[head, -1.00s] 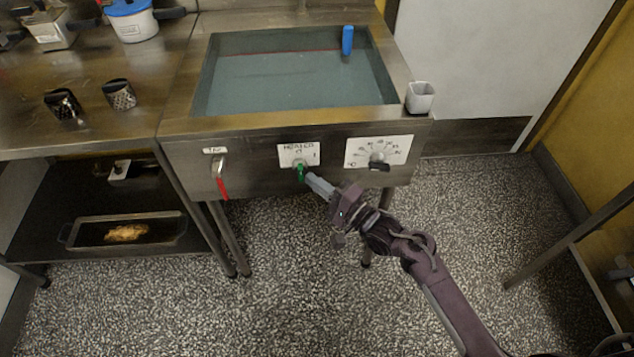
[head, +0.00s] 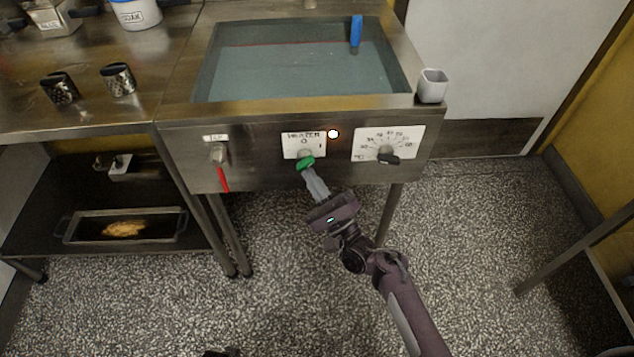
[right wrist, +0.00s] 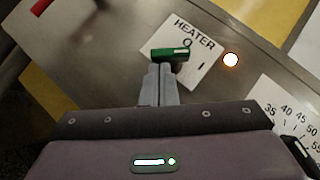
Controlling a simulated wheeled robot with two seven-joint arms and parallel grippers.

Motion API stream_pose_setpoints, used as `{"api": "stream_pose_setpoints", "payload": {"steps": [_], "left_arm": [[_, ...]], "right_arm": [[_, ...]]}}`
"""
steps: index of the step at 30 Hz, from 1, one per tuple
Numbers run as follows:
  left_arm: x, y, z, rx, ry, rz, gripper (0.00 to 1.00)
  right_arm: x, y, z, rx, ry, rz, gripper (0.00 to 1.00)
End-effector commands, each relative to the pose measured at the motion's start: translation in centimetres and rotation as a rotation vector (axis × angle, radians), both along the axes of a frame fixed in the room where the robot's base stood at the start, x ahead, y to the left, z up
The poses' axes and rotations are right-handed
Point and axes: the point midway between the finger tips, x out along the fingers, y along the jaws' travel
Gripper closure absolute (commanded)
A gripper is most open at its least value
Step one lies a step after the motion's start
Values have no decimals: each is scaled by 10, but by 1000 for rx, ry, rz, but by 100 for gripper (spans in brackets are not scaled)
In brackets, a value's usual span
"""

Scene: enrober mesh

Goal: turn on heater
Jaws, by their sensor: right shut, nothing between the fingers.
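The heater switch is a green knob (head: 306,163) on a white plate marked HEATER (head: 304,144), on the front panel of the steel sink unit. The knob also shows in the right wrist view (right wrist: 172,54), lying across the plate and turned towards the 1 side. A small lamp (head: 333,134) to the right of the plate glows white-orange; it also glows in the right wrist view (right wrist: 230,60). My right gripper (head: 311,174) is shut and empty, its fingertips at the knob's underside, touching or nearly so.
A red-handled tap (head: 222,178) is left of the heater plate and a black temperature dial (head: 389,159) is right of it. The water-filled basin (head: 300,99) is above. A grey cup (head: 432,86) stands at the right corner. The floor in front is clear.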

Motion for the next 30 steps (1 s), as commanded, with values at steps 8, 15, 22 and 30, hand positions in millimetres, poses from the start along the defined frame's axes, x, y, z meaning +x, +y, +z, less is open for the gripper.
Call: {"api": "stream_pose_setpoints", "payload": {"steps": [8, 15, 22, 30], "left_arm": [[3, -2, 5, -2, 3, -3, 64], [2, -2, 4, -2, 0, -2, 64], [1, -1, 2, -1, 1, -2, 64], [0, -1, 2, -1, 2, -2, 64]], "right_arm": [[0, 6, -2, 1, 1, -1, 100], [0, 9, -2, 0, 1, -1, 100], [0, 10, -3, -1, 1, 0, 100], [0, 10, -3, -1, 1, -1, 100]]}}
